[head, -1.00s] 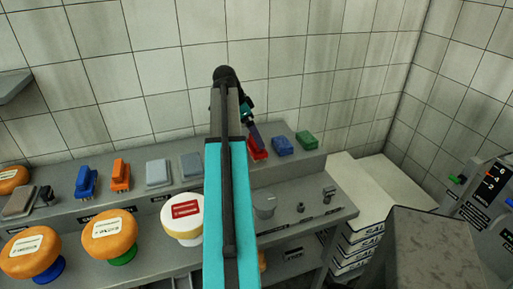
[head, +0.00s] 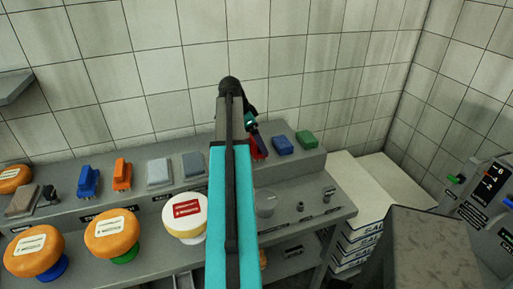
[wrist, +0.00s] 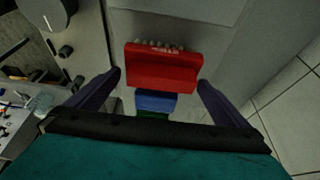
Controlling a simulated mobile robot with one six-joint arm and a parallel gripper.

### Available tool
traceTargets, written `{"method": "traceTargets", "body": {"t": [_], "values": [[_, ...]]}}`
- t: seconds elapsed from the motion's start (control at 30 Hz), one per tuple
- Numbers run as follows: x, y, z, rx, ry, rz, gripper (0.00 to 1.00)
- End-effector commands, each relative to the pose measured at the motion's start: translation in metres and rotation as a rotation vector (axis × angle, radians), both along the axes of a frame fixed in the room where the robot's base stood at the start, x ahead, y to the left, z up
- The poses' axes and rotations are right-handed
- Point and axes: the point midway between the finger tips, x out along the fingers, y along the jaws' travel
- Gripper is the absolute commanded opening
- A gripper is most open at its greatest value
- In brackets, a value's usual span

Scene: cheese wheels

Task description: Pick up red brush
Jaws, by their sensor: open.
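The red brush (wrist: 163,68) lies on the raised shelf and shows between my open fingers in the wrist view, a little beyond their tips. It has a row of pale bristles or studs along its far edge. In the head view the red brush (head: 259,148) is partly hidden by my arm and gripper. My gripper (wrist: 160,80) is open and empty, with one dark finger on each side of the brush. I cannot tell whether either finger touches it.
A blue brush (head: 282,145) and a green brush (head: 307,138) sit close to the right of the red one. Grey blocks (head: 159,172) and an orange brush (head: 122,174) stand to the left. The tiled wall (head: 300,60) rises behind. Cheese wheels (head: 184,216) stand in front.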

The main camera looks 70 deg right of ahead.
Motion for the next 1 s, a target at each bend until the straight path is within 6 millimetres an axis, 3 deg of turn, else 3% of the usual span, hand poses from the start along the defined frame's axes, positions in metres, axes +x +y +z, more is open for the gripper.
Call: {"method": "traceTargets", "body": {"t": [0.5, 1.0], "values": [[-0.010, -0.009, -0.037, 0.002, 0.000, -0.002, 1.00], [-0.011, -0.010, -0.039, 0.000, 0.000, -0.002, 1.00]]}}
